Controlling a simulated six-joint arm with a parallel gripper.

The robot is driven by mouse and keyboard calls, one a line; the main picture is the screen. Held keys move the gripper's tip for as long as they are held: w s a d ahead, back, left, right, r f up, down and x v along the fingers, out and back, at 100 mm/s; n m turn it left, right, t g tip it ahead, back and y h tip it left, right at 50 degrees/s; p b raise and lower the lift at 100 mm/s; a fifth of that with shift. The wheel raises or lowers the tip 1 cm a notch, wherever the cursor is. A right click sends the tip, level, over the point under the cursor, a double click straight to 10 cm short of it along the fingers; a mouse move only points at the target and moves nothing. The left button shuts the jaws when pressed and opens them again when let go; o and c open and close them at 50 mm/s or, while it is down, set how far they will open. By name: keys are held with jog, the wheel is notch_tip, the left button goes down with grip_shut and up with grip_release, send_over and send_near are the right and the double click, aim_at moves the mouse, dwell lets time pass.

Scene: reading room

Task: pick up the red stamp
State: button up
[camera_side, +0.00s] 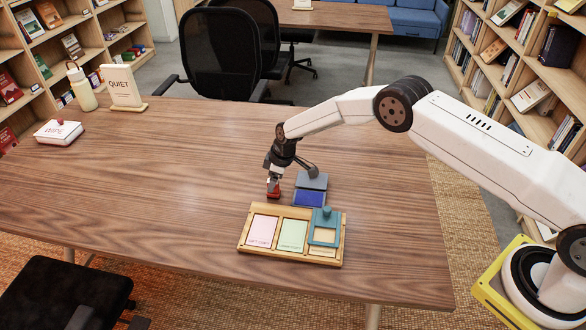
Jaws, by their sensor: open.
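The red stamp (273,194) stands on the wooden table (130,190), left of the blue ink pad (309,199). My gripper (274,181) points down at the stamp from directly above, with its jaws open. The fingertips are at the top of the stamp and hide its upper part. I cannot tell whether they touch it or are around it.
A wooden tray (242,246) in front holds a pink card (262,230), a green card (292,235) and a teal frame with a knob (325,226). The ink pad's raised lid (313,181) stands close right of my gripper. The table's left side is largely clear.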

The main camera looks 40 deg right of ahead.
jog(key=shift+x, duration=1.5)
grip_shut()
